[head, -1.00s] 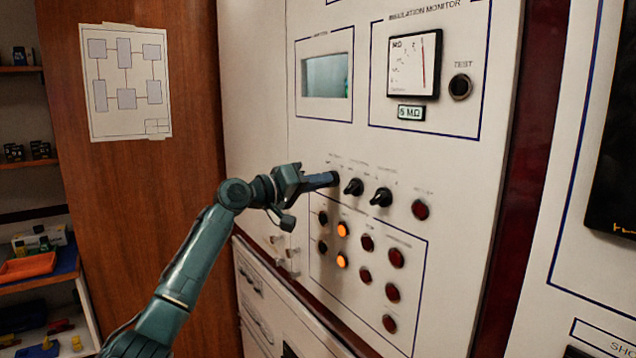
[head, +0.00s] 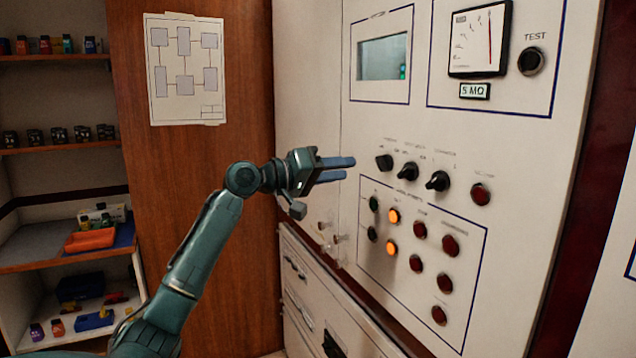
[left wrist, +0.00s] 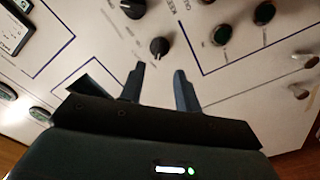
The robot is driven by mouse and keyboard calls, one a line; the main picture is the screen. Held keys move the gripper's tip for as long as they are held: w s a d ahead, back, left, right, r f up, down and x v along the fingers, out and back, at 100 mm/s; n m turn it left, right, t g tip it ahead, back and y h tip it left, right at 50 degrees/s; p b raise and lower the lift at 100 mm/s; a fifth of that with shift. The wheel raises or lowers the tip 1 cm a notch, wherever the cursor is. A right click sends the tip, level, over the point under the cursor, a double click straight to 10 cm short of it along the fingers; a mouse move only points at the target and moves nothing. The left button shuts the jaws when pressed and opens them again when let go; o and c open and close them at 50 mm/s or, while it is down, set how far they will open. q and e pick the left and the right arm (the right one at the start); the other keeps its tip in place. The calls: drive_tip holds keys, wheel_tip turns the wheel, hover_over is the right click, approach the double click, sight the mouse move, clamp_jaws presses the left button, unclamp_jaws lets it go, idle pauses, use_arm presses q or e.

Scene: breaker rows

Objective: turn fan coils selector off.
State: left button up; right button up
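Three black selector knobs stand in a row on the white panel: a left one (head: 384,161), a middle one (head: 408,171) and a right one (head: 438,181). Their labels are too small to read, so I cannot tell which is the fan coils selector. My left gripper (head: 338,169) is open and empty, just left of the left knob and apart from it. In the left wrist view, one knob (left wrist: 159,47) lies beyond the gap between the open fingers (left wrist: 158,88), and another knob (left wrist: 133,8) shows at the top edge. My right gripper is not in view.
Below the knobs is a framed block of lamps, two lit orange (head: 393,215). A red lamp (head: 480,194) sits right of the knobs. Above are a display (head: 383,58), a meter (head: 480,38) and a test button (head: 531,61). Shelves (head: 60,150) stand far left.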

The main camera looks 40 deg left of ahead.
use_arm(q)
drive_tip(key=b+v, duration=0.1)
drive_tip(key=v, duration=0.4)
drive_tip(key=shift+s, duration=0.1)
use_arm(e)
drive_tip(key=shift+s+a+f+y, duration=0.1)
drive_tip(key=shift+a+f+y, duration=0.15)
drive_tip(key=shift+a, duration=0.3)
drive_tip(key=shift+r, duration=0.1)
